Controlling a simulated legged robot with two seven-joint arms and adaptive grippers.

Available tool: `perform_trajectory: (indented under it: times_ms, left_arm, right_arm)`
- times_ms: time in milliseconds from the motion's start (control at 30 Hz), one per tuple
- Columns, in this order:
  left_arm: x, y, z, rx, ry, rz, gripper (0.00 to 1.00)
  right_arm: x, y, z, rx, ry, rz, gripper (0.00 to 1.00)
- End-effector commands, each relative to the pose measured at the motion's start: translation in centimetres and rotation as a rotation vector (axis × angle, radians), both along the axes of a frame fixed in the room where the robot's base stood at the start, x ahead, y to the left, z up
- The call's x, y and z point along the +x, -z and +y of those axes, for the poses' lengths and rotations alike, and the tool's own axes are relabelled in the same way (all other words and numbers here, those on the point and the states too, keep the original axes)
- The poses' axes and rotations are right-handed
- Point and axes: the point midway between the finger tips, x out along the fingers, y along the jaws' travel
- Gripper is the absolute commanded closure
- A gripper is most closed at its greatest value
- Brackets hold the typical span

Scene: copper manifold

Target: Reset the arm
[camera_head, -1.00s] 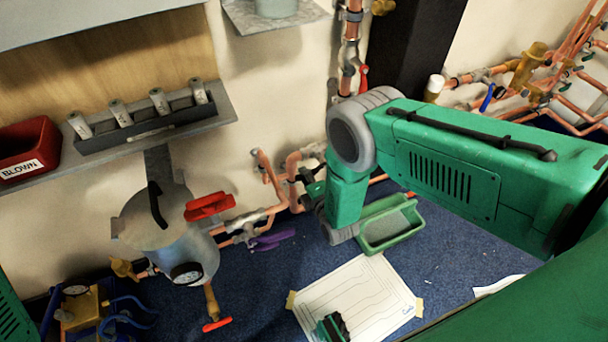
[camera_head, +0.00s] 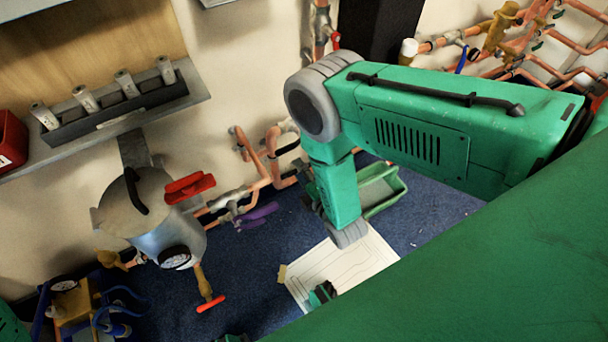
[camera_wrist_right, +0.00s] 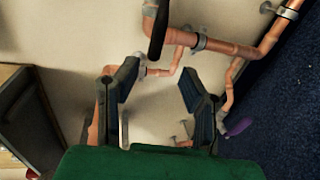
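My right arm comes in from the right in the head view and bends down at a grey joint. My right gripper (camera_head: 322,293) shows small, green and dark, over the white paper sheet in that view. In the right wrist view its two dark fingers (camera_wrist_right: 158,78) stand wide apart with nothing between them. Pale wall and copper pipes show behind the gap. Only a green edge of my left arm shows at the lower left of the head view, and I make out no left gripper. A small dark green part at the bottom edge is too cut off to identify.
Copper pipes (camera_head: 268,160) run along the wall. A green tray (camera_head: 377,188) and the paper sheet (camera_head: 370,258) lie on the blue floor. A purple handle (camera_head: 257,216) is near the pipes.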

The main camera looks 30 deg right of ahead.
Motion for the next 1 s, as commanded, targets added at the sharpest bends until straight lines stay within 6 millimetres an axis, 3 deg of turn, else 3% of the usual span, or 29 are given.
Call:
perform_trajectory:
  times_ms: [233,800,1000]
  left_arm:
    - [0.0,0.0,0.0,0.0,0.0,0.0,0.63]
    - [0.2,0.0,0.0,0.0,0.0,0.002,0.63]
    - [0.2,-1.4,0.0,0.0,0.0,0.003,0.63]
  right_arm:
    - [-2.2,-0.3,-0.1,0.0,0.0,0.002,0.63]
    - [-2.3,-0.4,-0.1,0.006,0.001,0.006,0.63]
    - [-3.7,-1.1,-2.3,0.215,0.1,0.222,0.63]
